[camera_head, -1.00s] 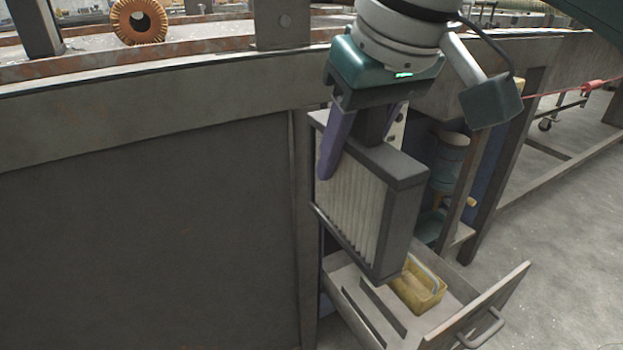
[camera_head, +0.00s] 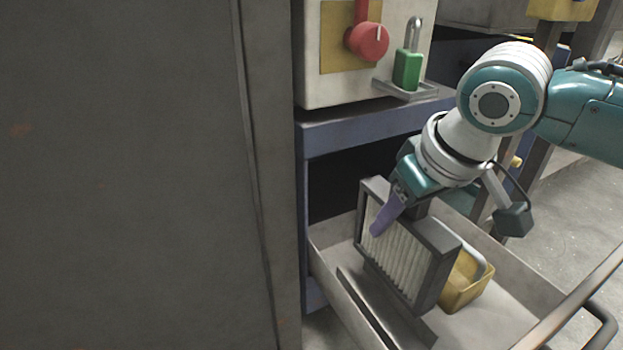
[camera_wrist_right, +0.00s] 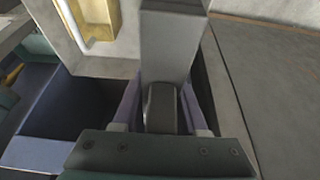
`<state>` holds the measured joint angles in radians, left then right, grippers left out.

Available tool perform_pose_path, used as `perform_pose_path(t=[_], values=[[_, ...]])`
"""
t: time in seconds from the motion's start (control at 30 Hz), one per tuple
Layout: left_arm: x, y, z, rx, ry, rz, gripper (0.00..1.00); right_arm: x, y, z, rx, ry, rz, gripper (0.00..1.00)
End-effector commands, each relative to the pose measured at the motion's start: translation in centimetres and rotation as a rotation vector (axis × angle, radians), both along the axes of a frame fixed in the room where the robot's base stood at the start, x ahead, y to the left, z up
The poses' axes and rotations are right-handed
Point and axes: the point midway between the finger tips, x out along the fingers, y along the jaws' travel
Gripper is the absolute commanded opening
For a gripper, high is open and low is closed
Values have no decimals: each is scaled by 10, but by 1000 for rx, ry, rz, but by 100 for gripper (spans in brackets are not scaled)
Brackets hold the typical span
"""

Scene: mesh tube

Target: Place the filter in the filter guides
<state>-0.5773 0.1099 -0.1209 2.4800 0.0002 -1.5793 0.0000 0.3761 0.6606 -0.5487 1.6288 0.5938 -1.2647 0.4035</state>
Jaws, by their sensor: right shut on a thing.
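The filter (camera_head: 402,262), a pleated pale panel in a dark grey frame, hangs tilted over the open drawer (camera_head: 545,290) in the head view. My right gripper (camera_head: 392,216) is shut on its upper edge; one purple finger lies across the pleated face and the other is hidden. In the right wrist view, the filter's grey frame (camera_wrist_right: 170,45) stands between the purple fingers. A long dark strip (camera_head: 368,308), seemingly a filter guide, lies on the drawer floor below and left of the filter. I cannot tell whether the filter's lower edge touches the drawer. My left gripper is out of view.
A control box with a red knob (camera_head: 367,42) and a green padlock (camera_head: 407,69) is above. A grey cabinet panel (camera_head: 130,180) fills the left. The drawer's front right floor looks clear.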

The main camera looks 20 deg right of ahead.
Motion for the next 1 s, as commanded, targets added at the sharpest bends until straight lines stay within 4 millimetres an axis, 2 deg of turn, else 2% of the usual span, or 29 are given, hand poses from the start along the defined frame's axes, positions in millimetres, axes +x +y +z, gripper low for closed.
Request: perform_pose_path(t=[0.03,0.2,0.37,0.53,0.97,1.0], values=[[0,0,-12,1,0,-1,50,0,0,-15,0,1,1,0],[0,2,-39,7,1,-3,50,0,0,-50,1,1,0,0],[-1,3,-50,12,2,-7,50,0,0,-65,1,0,0,0],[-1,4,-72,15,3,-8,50,0,1,-92,1,0,1,0],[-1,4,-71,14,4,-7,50,0,0,-95,1,1,0,0],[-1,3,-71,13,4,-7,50,0,0,-96,0,1,0,46]])
